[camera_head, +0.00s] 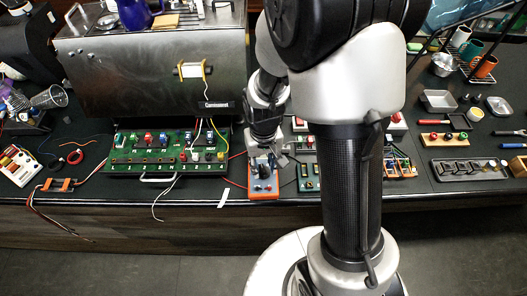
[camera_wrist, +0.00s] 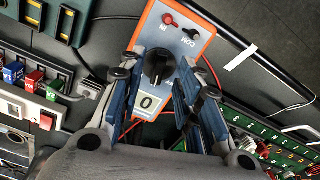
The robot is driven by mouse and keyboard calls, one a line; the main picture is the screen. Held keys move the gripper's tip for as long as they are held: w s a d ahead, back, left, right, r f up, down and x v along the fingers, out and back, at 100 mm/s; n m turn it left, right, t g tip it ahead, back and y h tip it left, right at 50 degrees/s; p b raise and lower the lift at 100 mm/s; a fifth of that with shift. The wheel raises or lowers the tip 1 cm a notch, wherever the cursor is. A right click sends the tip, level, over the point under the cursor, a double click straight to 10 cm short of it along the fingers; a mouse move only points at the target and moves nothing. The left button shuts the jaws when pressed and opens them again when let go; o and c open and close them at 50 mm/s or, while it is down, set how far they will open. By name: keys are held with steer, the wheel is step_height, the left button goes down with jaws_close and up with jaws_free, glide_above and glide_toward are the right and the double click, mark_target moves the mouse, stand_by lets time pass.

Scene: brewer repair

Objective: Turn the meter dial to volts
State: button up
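The meter (camera_head: 263,184) is a grey-faced box with an orange rim near the counter's front edge. The wrist view shows its black dial (camera_wrist: 158,66), a small display reading 0 (camera_wrist: 148,103), a red jack marked IN and a black jack marked COM. My gripper (camera_head: 268,158) points down over the meter. In the wrist view my gripper's fingers (camera_wrist: 160,75) are apart, one on each side of the dial, with gaps between them and the knob. Whether the fingertips are level with the knob or above it is hard to tell. Scale marks around the dial cannot be read.
A green terminal board (camera_head: 165,156) lies left of the meter, below the steel brewer (camera_head: 150,75). A red lead (camera_wrist: 130,130) runs close to the meter. Small boards (camera_head: 308,178) stand just right of it. A white strip (camera_head: 224,197) lies on the counter to its left.

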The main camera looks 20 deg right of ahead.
mark_target(264, 172)
step_height(264, 172, up, 10)
steer(key=shift+f, duration=0.15)
stand_by(0.6)
steer(key=s+r+t+b, duration=0.3)
steer(key=s+r+t, duration=0.1)
steer(key=s+r, duration=0.7)
steer(key=s, duration=0.3)
steer(key=shift+s+t+b, duration=0.25)
steer(key=shift+t+b, duration=0.05)
